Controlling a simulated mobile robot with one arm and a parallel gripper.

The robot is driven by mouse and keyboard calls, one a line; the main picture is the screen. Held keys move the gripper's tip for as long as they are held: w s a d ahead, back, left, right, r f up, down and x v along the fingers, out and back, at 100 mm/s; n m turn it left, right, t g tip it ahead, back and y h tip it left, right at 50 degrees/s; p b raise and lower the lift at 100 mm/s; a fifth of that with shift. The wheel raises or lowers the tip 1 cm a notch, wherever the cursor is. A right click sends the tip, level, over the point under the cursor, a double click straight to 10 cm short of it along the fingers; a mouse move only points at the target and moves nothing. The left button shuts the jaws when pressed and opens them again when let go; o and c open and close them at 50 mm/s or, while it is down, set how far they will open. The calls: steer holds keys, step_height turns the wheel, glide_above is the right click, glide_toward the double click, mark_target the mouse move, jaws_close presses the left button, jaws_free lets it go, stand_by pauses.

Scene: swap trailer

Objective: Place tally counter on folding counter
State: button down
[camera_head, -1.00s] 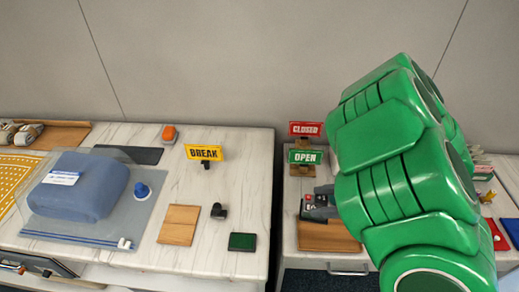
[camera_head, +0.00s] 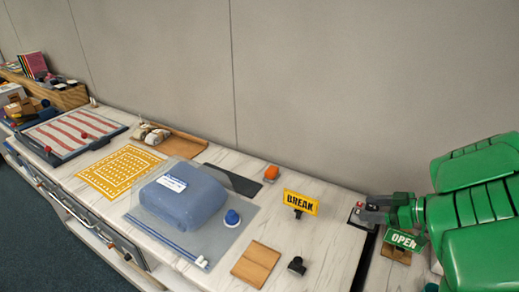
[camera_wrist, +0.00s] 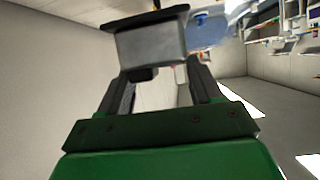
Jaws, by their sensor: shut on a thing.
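My gripper (camera_head: 378,208) is at the right in the head view, shut on a small dark thing with a grey body and a red spot, which I take for the tally counter (camera_head: 356,214). In the wrist view a grey block with a dark rim, likely the tally counter (camera_wrist: 152,42), sits between the fingertips (camera_wrist: 155,75). In the head view it appears over the back right corner of the white marble-topped counter (camera_head: 335,245), likely the folding counter. Its height above the top is hard to tell.
A yellow BREAK sign (camera_head: 301,203), orange object (camera_head: 271,173), black knob (camera_head: 297,266), wooden board (camera_head: 256,264) and blue bundle (camera_head: 180,200) occupy the counter. A green OPEN sign (camera_head: 403,241) stands near my arm. Bare marble lies right of the BREAK sign. A dark gap borders the counter's right end.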

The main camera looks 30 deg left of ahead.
steer(key=a, duration=0.1)
steer(key=w+a+r, duration=0.2)
steer(key=shift+a+r, duration=0.1)
steer(key=shift+a, duration=0.2)
steer(key=shift+w+a+f, duration=0.7)
steer(key=shift+w+f, duration=0.95)
steer(key=shift+w, duration=0.55)
steer(key=shift+w+a+f, duration=0.75)
steer(key=shift+w+f, duration=0.95)
steer(key=shift+w, duration=0.55)
steer(key=shift+w+a+f, duration=0.7)
steer(key=shift+w+f, duration=0.95)
steer(key=shift+w, duration=0.55)
steer(key=shift+f, duration=1.55)
steer(key=shift+f, duration=0.1)
steer(key=shift+c, duration=0.9)
jaws_free()
